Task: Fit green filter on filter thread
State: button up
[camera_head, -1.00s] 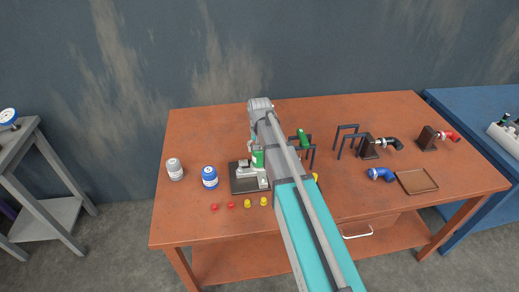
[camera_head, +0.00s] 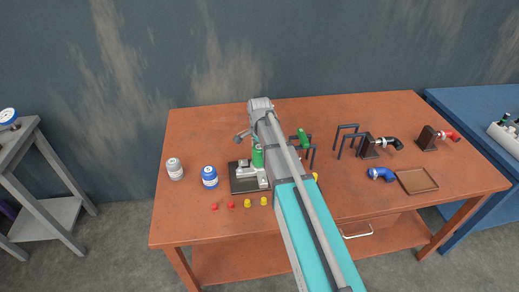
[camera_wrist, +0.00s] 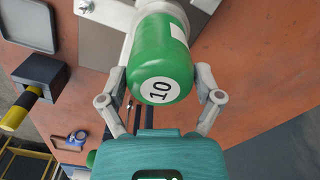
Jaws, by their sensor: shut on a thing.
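The green filter (camera_wrist: 160,60) fills the top middle of the wrist view, with a white label and the number 10 on its end. My gripper (camera_wrist: 160,82) is shut on it, one finger on each side. In the head view the green filter (camera_head: 258,157) stands upright at a light grey fitting (camera_head: 250,173) on a dark base plate (camera_head: 236,184). The filter's far end meets a pale part in the wrist view. The thread itself is hidden, so I cannot tell whether it is engaged. In the head view my arm hides part of the fitting.
A white filter (camera_head: 174,169) and a blue filter (camera_head: 209,177) stand to the left. Dark racks (camera_head: 346,139), pipe elbows and a brown tray (camera_head: 416,181) are on the right. The table's back left is clear.

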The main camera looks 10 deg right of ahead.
jog(key=shift+s+m, duration=0.15)
jog(key=shift+m, duration=0.75)
jog(key=o, duration=1.1)
jog(key=shift+f, duration=0.1)
jog(key=shift+r+p, duration=3.55)
jog(key=shift+r, duration=0.05)
jog(key=s+d+n, duration=0.1)
jog(key=s+n, duration=1.3)
jog(key=s, duration=0.5)
jog(key=shift+s+d+n, duration=0.25)
jog(key=shift+d+n, duration=0.1)
jog(key=shift+n, duration=0.05)
